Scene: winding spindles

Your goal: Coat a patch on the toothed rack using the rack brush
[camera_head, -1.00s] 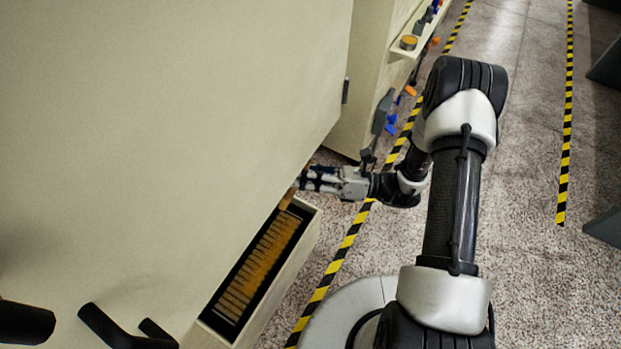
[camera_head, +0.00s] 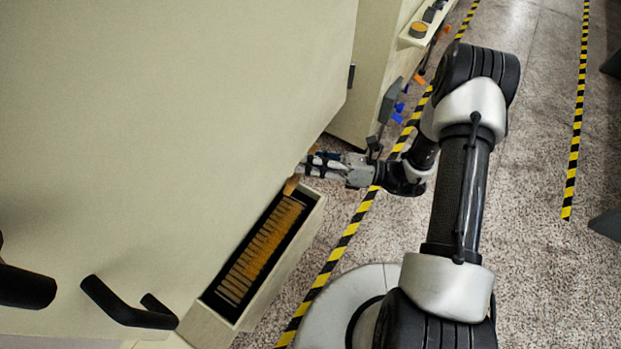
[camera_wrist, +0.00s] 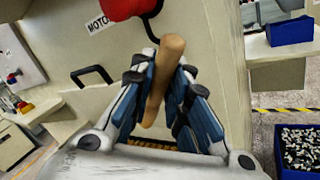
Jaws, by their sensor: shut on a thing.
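The toothed rack (camera_head: 262,252) lies in an open drawer-like housing at the foot of a large beige cabinet in the head view. Its teeth look yellow-orange over much of the length and paler toward the near end. My gripper (camera_head: 305,168) is at the rack's far end, a little above it. It is shut on the rack brush, whose tan wooden handle (camera_wrist: 163,75) stands between the blue-padded fingers in the wrist view. An orange-brown part of the brush (camera_head: 291,185) shows below the fingers. I cannot tell whether its bristles touch the teeth.
The cabinet wall (camera_head: 180,120) rises beside the rack, with a black handle (camera_head: 128,303) near the front. A shelf with a round orange-topped tin (camera_head: 418,30) is at the back. The wrist view shows a blue bin of small parts (camera_wrist: 298,150). Open floor lies right.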

